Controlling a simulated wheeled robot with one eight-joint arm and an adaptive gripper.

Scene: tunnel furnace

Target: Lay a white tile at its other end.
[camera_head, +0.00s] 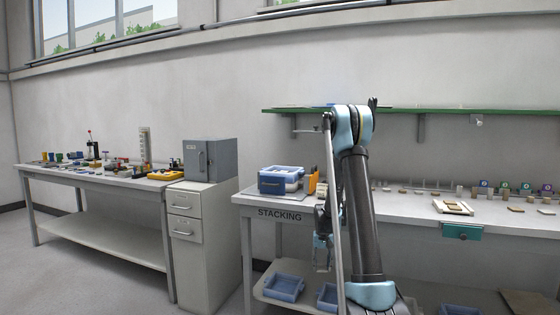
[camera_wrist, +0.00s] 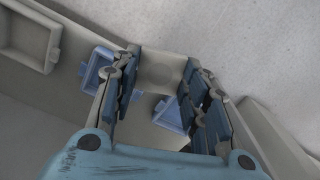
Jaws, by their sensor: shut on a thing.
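My gripper (camera_head: 322,243) hangs low in front of the stacking bench's left part in the head view. In the wrist view my gripper (camera_wrist: 160,78) has its two blue-padded fingers on either side of a pale square tile (camera_wrist: 160,68) with a faint round mark, and is shut on it. The tile cannot be made out in the head view. A pale frame with tan pieces (camera_head: 453,207) lies on the bench near its front edge. Small tan and pale flat pieces (camera_head: 516,208) lie to its right, too small to tell apart.
The stacking bench (camera_head: 300,211) has a blue bin (camera_head: 280,179) on its left. Blue bins (camera_head: 284,287) stand on its lower shelf; one also shows in the wrist view (camera_wrist: 170,114). A green shelf (camera_head: 290,110) runs above. A grey cabinet (camera_head: 202,230) stands left.

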